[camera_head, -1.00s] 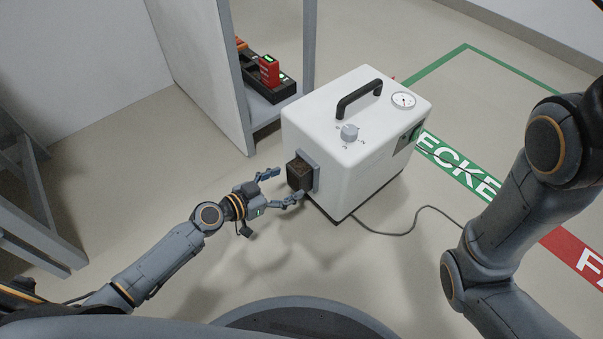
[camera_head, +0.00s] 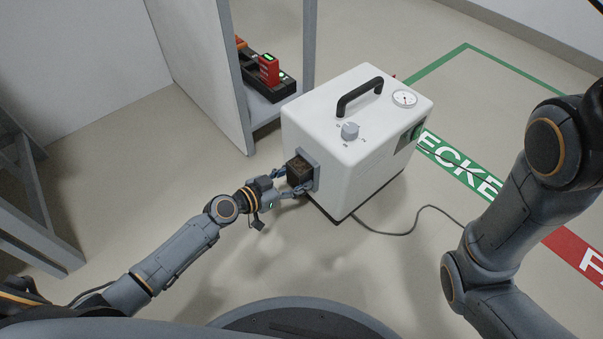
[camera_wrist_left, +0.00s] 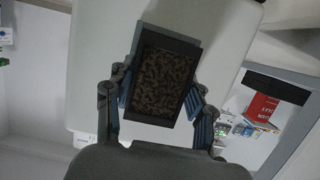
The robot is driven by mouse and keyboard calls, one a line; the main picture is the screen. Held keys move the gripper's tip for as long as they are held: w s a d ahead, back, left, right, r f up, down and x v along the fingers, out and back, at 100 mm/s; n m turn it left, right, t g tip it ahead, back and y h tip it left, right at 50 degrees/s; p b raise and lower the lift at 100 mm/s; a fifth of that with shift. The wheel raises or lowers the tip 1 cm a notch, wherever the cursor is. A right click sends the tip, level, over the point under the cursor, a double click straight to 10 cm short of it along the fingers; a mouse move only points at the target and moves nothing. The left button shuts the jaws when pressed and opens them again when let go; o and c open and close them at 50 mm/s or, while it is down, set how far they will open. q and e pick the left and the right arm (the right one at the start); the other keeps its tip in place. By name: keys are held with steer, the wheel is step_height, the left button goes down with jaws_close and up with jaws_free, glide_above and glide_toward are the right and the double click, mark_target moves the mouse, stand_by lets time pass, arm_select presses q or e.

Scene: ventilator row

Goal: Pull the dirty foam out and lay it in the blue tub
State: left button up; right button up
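The dirty foam (camera_head: 299,171) is a dark brown, speckled block sticking out of a grey square port on the side of the white ventilator (camera_head: 345,140). In the left wrist view the foam (camera_wrist_left: 162,80) shows its mottled face inside a dark edge. My left gripper (camera_head: 290,178) is at the foam, with one finger on each side of it. Its fingers (camera_wrist_left: 160,105) look spread around the block; whether the pads touch it is hard to tell. My right arm shows at the right, but its gripper is out of view. The blue tub is not in view.
A grey shelf (camera_head: 240,80) behind the ventilator holds a dark device with a red block (camera_head: 269,70). A cable (camera_head: 400,232) runs along the floor. Green and red floor markings lie to the right.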

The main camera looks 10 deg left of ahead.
arm_select(q)
steer(key=shift+c, duration=0.2)
steer(key=shift+s+a+b, duration=0.85)
steer(key=shift+s+a, duration=0.1)
steer(key=shift+s, duration=0.25)
stand_by(0.9)
steer(key=shift+s+a+f, duration=0.15)
steer(key=shift+s+a, duration=0.15)
steer(key=shift+s, duration=0.05)
steer(key=b, duration=0.7)
glide_toward(293, 182)
step_height(293, 182, down, 2)
steer(key=s+a, duration=0.2)
steer(key=s, duration=0.1)
steer(key=shift+w+a, duration=0.1)
steer(key=shift+a, duration=0.05)
